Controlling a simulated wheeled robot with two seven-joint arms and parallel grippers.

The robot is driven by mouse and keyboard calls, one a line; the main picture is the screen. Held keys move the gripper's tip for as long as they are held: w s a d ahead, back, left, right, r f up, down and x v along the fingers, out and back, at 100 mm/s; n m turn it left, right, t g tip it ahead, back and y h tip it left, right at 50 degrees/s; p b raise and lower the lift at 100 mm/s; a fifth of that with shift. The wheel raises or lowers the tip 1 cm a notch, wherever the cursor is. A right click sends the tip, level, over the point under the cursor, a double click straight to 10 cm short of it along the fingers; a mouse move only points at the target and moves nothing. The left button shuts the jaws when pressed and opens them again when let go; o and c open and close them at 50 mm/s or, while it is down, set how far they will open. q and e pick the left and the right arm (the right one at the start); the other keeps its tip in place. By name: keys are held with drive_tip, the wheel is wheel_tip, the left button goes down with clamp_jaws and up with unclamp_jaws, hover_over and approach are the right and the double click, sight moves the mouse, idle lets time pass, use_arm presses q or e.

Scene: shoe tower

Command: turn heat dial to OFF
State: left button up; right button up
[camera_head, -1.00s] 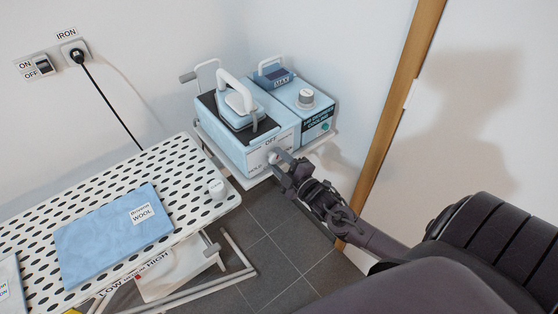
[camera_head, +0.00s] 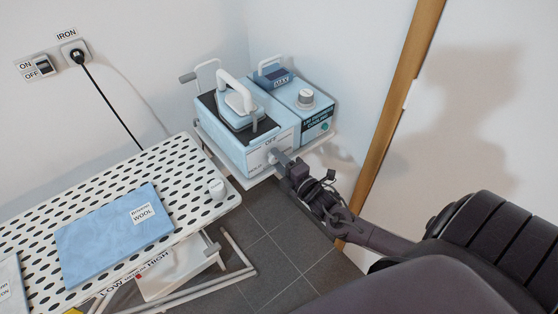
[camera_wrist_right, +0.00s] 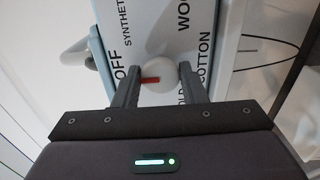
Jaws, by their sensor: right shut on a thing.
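The heat dial (camera_wrist_right: 165,70) is a pale round knob on the front panel of the light blue iron station (camera_head: 231,152). Its red mark points left in the right wrist view, towards the printed word OFF. SYNTHETIC, WOOL and COTTON labels surround the dial. My right gripper (camera_wrist_right: 158,82) has a finger on each side of the dial and is shut on it. In the head view the right gripper (camera_head: 278,160) meets the station's front panel and covers the dial. My left gripper is not in view.
The iron (camera_head: 238,102) rests on top of the station. A dotted ironing board (camera_head: 180,165) with a blue folded cloth (camera_head: 110,235) stands at left. A wall switch (camera_head: 40,68) and plugged cord are behind. A wooden door frame (camera_head: 398,105) stands at right.

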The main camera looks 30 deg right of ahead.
drive_tip(key=o, duration=1)
drive_tip(key=shift+s, duration=0.1)
drive_tip(key=s, duration=0.7)
drive_tip(key=shift+s+d+b, duration=0.3)
drive_tip(key=shift+b, duration=0.1)
